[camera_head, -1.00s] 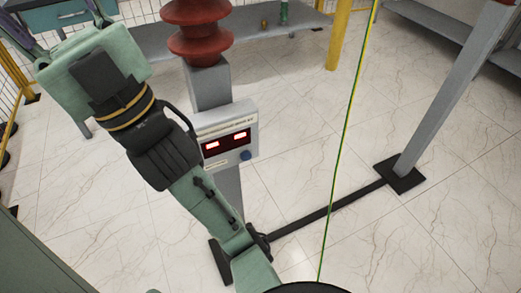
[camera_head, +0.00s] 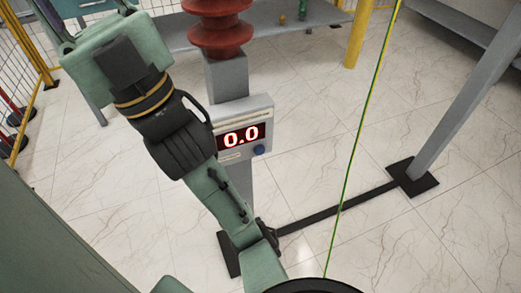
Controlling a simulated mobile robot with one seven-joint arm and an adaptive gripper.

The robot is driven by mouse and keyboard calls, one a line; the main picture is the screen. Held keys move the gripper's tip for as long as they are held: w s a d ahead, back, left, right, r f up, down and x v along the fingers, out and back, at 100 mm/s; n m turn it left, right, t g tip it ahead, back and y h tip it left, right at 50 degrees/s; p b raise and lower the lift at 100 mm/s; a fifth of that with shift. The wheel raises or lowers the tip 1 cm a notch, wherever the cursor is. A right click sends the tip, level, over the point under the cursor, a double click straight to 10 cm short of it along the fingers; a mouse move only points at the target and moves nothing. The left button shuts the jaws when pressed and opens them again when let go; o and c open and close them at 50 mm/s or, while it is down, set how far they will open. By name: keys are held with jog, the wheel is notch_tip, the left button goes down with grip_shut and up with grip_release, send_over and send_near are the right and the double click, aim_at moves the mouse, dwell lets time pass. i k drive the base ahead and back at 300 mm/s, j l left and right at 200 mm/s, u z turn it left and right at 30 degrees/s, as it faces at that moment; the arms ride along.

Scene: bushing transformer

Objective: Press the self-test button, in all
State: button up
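A grey control box (camera_head: 243,118) is fixed to the grey post below a dark red ribbed insulator (camera_head: 218,30). Its red display (camera_head: 240,136) reads 0.0. A round blue button (camera_head: 259,149) sits at the lower right of the box front, and nothing is seen touching it. My arm, green with a black section and yellow band, rises left of the box and covers its left edge. A curved black part (camera_head: 199,108) shows beside the arm near the box. I cannot tell whether it belongs to my gripper, whose fingertips do not show clearly.
A thin green-yellow cable (camera_head: 362,120) runs upright right of the box. A leaning grey post (camera_head: 460,100) stands on a dark foot plate (camera_head: 411,177), with a dark floor bar (camera_head: 335,209) reaching it. Yellow posts and mesh fencing stand behind.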

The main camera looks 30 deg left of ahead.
aim_at(259, 150)
jog(key=k+j, duration=0.2)
jog(key=k, duration=0.25)
jog(key=k+j, duration=0.15)
jog(key=k, duration=0.25)
jog(key=k+j, duration=0.2)
jog(key=k, duration=0.25)
